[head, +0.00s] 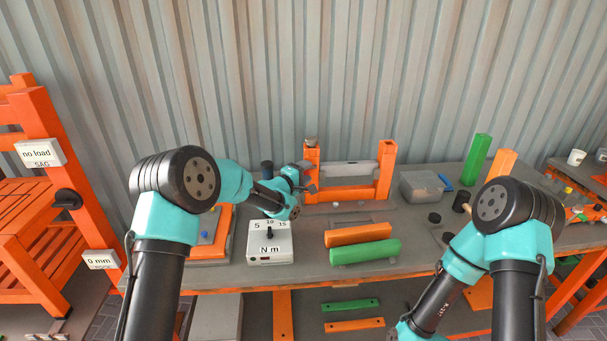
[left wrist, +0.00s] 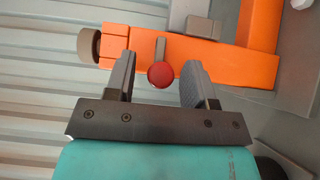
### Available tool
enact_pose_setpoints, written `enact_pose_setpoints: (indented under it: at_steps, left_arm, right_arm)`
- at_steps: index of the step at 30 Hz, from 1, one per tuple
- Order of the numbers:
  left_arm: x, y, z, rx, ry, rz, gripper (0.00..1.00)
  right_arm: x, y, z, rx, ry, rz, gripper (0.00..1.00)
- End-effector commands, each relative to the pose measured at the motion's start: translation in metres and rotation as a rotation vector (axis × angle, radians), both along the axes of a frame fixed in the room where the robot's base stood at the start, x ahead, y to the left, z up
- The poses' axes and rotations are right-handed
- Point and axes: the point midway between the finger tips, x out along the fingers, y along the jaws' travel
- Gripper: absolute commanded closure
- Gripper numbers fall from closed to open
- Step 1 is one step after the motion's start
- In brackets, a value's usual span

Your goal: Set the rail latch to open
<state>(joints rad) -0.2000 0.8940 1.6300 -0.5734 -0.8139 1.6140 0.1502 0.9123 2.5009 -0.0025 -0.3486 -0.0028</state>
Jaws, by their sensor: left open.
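An orange frame (head: 386,172) stands on the bench, with a grey rail (head: 350,170) between its two posts. In the left wrist view the orange post (left wrist: 235,66) lies sideways and carries a small grey lever (left wrist: 160,47) with a red ball knob (left wrist: 161,75). I take this lever for the rail latch; its marking, if any, does not show. My left gripper (head: 306,180) is at the frame's left post. In the left wrist view its fingers (left wrist: 158,70) are open, one on each side of the red knob, with gaps visible. My right gripper is out of view.
A white torque box (head: 270,243) stands in front of the left gripper. An orange bar (head: 358,235) and a green bar (head: 365,252) lie before the frame. The corrugated wall (head: 330,70) rises behind the bench.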

Motion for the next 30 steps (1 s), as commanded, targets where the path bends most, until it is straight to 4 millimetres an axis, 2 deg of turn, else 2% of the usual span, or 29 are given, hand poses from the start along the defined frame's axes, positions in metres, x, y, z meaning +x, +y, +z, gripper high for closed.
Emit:
enact_pose_setpoints:
  at_steps: [5,11,30]
  left_arm:
    - [-0.004,0.003,0.000,0.000,0.000,0.000,0.51]
    - [-0.020,0.016,0.000,0.000,0.000,0.001,0.51]
    - [-0.115,0.087,0.000,0.001,0.001,0.002,0.51]
  right_arm:
    - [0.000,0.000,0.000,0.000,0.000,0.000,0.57]
    - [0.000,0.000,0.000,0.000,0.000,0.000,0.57]
    - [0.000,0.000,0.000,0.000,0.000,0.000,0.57]
